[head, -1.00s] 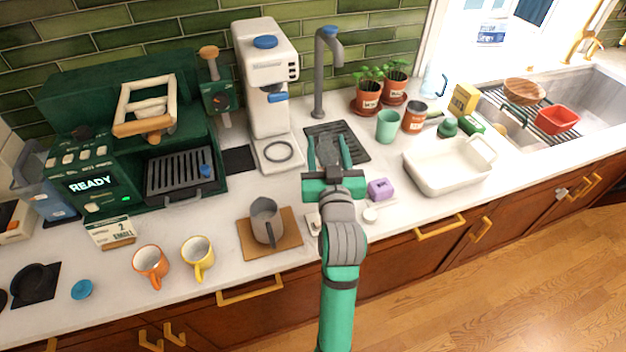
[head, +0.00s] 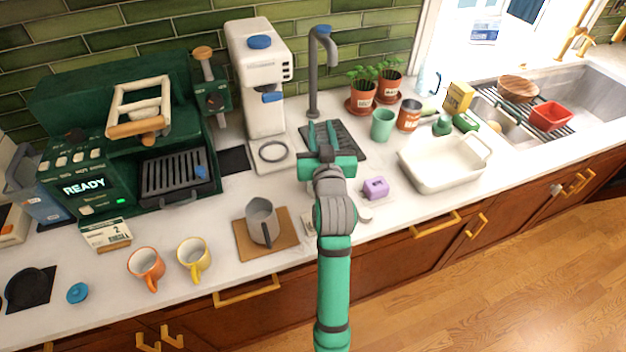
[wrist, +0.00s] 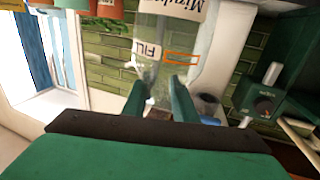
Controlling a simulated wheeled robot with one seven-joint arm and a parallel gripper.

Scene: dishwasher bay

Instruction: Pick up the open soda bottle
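A clear bottle (wrist: 150,68) with a white printed label shows upside down in the wrist view, right in front of my fingers. I take it to be the open soda bottle. The bottle's mouth is not clear to see. In the head view the bottle cannot be made out among my fingers and palm.
A dark drain tray (head: 345,147) lies below the grey tap (head: 314,75). A white coffee machine (head: 262,85) stands left.

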